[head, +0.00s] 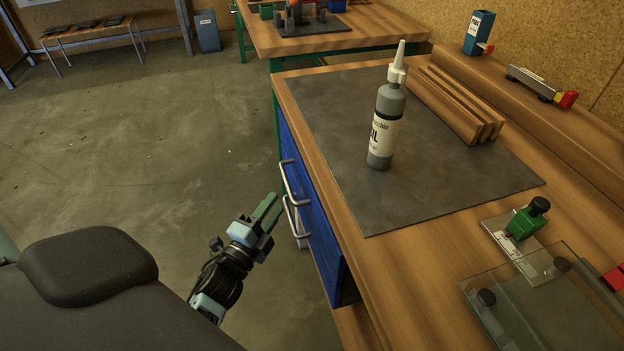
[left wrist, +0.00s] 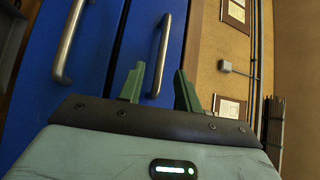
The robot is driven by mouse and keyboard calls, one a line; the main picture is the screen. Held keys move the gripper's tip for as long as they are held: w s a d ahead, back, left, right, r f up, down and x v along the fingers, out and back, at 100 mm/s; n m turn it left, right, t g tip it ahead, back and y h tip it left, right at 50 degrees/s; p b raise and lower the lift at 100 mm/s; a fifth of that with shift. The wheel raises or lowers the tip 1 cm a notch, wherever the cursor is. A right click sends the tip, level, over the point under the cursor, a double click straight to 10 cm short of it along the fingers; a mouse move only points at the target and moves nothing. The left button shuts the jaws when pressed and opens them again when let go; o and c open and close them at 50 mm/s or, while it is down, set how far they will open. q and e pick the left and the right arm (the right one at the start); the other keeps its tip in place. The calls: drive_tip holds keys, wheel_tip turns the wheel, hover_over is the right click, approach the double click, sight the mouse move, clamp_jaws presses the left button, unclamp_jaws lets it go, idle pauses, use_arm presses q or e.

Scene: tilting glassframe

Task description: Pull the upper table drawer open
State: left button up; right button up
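The table's blue upper drawer (head: 291,150) is in the left side of the wooden table, its front looking flush. Its metal bar handle (head: 289,183) is just under the tabletop edge. In the left wrist view the upper handle (left wrist: 162,55) is the right-hand bar, next to the tabletop. A second, lower handle (head: 293,219) is below it, also seen at the left in the wrist view (left wrist: 66,45). My left gripper (head: 270,208) is open and empty, pointing at the handles. In the wrist view the upper handle appears between its fingers (left wrist: 160,90), beyond the tips. My right gripper is not in view.
On the tabletop (head: 415,245) are a dark mat (head: 440,190), a grey oil bottle (head: 385,125), wooden strips (head: 455,105), a green clamp-like piece (head: 525,220) and a glass plate (head: 540,300). The floor (head: 150,150) left of the drawers is clear. Another table (head: 330,40) stands behind.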

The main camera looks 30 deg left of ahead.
sight(287, 182)
use_arm(q)
drive_tip(key=shift+w+a+r+p, duration=0.1)
drive_tip(key=shift+w+a+r, duration=0.1)
drive_tip(key=shift+w, duration=1)
drive_tip(key=shift+w+a+r+p, duration=0.1)
drive_tip(key=shift+w+r, duration=0.1)
drive_tip(key=shift+w, duration=1.05)
drive_tip(key=shift+w+a+r+p, duration=0.1)
drive_tip(key=shift+w+r, duration=0.1)
drive_tip(key=shift+w, duration=1)
clamp_jaws()
